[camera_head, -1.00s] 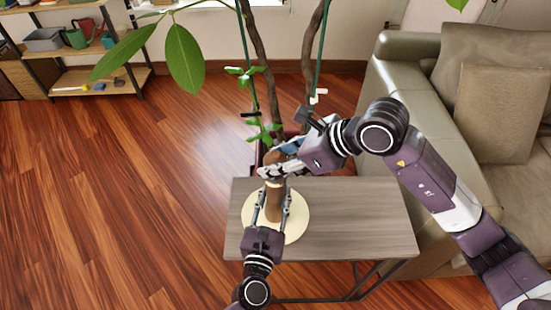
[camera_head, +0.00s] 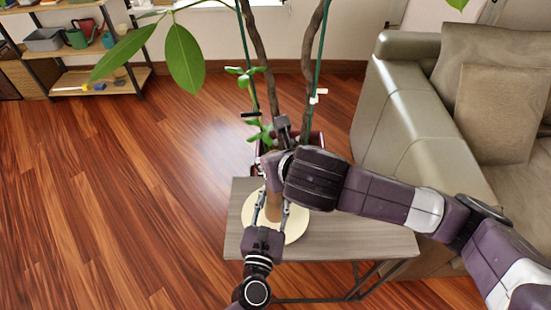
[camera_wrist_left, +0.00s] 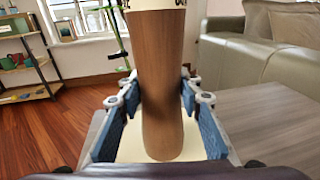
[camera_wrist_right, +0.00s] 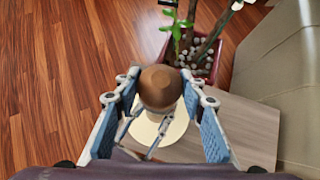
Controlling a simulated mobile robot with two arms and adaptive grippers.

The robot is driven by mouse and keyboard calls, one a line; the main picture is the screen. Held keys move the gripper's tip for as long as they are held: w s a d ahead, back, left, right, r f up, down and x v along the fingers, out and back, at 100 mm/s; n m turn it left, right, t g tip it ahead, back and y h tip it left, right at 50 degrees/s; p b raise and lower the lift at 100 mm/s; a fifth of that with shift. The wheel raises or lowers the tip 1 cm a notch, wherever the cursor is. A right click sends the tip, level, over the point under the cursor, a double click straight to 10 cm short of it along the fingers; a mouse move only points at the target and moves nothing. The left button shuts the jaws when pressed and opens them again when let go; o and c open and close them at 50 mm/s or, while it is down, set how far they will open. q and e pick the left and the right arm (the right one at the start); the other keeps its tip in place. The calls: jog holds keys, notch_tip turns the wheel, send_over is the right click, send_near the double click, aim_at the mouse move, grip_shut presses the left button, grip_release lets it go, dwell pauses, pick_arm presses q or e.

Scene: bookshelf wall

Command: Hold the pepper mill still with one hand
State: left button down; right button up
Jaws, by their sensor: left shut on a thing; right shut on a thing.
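The brown wooden pepper mill (camera_wrist_left: 160,85) stands upright on a round cream mat (camera_head: 297,232) on the small table. My left gripper (camera_head: 272,202) is shut on the mill's body, a finger on each side; its fingers (camera_wrist_left: 160,88) also show in the left wrist view. My right gripper (camera_wrist_right: 160,95) is at the top of the mill, shut on its rounded brown head (camera_wrist_right: 160,87). In the head view my right arm hides the mill's top and the right fingers. A pale band shows above the body in the left wrist view.
The grey wooden table (camera_head: 365,235) has bare room to the right of the mat. A potted plant (camera_wrist_right: 205,55) stands just behind the table. A grey-green sofa (camera_head: 400,110) is at the right. A shelf (camera_head: 100,85) stands far left.

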jog(key=m+h, duration=0.2)
jog(key=m, duration=0.1)
jog(key=shift+a, duration=0.1)
jog(key=m+h, duration=0.2)
jog(key=shift+m, duration=0.3)
jog(key=m+g+h, duration=0.1)
jog(key=m+h, duration=0.1)
jog(key=m, duration=0.1)
jog(key=m+g+h, duration=0.1)
jog(key=m+h, duration=0.1)
jog(key=m, duration=0.1)
jog(key=shift+f+m+h, duration=0.1)
jog(key=shift+m+h, duration=0.2)
jog(key=shift+h, duration=0.1)
jog(key=o, duration=1.2)
jog(key=v, duration=1.2)
